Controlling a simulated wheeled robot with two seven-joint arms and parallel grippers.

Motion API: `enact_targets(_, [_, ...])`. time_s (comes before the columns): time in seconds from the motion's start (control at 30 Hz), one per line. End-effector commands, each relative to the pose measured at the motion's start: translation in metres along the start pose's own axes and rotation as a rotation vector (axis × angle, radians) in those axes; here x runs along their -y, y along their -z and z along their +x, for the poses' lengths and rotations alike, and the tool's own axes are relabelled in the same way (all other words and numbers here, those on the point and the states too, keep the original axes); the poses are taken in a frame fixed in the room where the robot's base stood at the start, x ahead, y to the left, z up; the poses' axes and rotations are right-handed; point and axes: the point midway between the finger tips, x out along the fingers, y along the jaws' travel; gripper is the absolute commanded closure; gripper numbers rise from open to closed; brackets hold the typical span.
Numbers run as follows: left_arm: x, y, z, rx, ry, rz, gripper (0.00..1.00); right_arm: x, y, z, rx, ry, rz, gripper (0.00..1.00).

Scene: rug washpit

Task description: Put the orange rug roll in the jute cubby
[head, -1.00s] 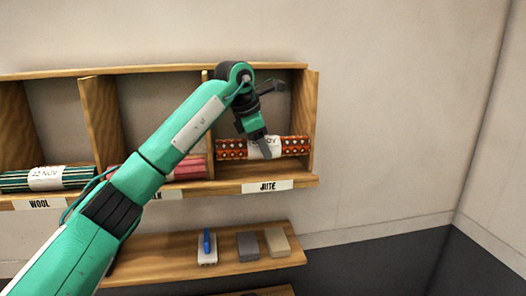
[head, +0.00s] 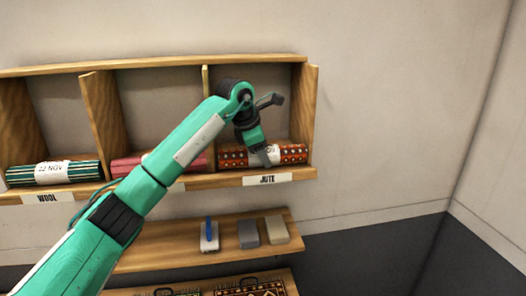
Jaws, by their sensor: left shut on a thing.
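The orange rug roll (head: 293,153), with a dark and white dotted pattern and a pale paper band, lies level across the jute cubby (head: 311,115), the right-hand compartment of the wooden shelf. A "JUTE" label (head: 267,180) is on the shelf edge below it. My left gripper (head: 265,157) reaches in from above and is shut on the roll near its middle, over the band. The roll appears to be at the cubby floor; the finger partly hides it, and I cannot tell whether it fully rests there. My right gripper is not in view.
A green striped roll (head: 85,171) lies in the wool cubby, and a red roll (head: 130,164) lies in the middle cubby, partly behind my arm. A lower shelf (head: 170,250) holds a blue-handled brush (head: 209,238) and two blocks (head: 276,230). Patterned items show below.

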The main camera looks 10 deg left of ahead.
Motion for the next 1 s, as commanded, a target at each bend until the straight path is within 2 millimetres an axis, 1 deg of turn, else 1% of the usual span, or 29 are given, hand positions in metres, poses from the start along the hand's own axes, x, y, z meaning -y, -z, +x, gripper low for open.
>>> enact_targets(0.03, [0.0, 0.001, 0.002, 0.001, -0.001, 0.0, 0.84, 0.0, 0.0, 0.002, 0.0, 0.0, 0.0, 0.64])
enact_targets(0.07, [0.0, 0.001, 0.001, 0.0, 0.0, 0.0, 0.45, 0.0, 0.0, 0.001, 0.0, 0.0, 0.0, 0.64])
enact_targets(0.1, [0.0, 0.001, 0.001, 0.0, 0.0, 0.0, 0.37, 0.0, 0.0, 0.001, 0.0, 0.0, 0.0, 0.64])
enact_targets(0.13, [0.0, 0.001, 0.001, 0.0, 0.0, 0.0, 0.31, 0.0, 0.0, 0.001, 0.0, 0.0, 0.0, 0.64])
enact_targets(0.17, [0.0, 0.001, 0.001, 0.0, 0.0, 0.0, 0.29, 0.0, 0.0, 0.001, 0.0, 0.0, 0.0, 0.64])
enact_targets(0.43, [0.0, 0.0, 0.0, 0.0, 0.0, 0.0, 0.29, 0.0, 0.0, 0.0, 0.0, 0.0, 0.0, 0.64])
enact_targets(0.57, [-0.001, 0.0, -0.009, 0.0, -0.001, 0.0, 0.29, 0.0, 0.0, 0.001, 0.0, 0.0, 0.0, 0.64])
enact_targets(0.67, [-0.002, -0.001, -0.025, 0.002, -0.004, 0.002, 0.29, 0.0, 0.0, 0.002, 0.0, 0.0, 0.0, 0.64])
enact_targets(0.8, [-0.003, -0.002, -0.057, 0.002, -0.003, 0.004, 0.29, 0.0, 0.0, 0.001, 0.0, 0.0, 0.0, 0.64])
enact_targets(1.0, [-0.002, -0.004, -0.095, 0.001, 0.0, 0.006, 0.29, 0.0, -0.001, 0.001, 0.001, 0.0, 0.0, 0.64])
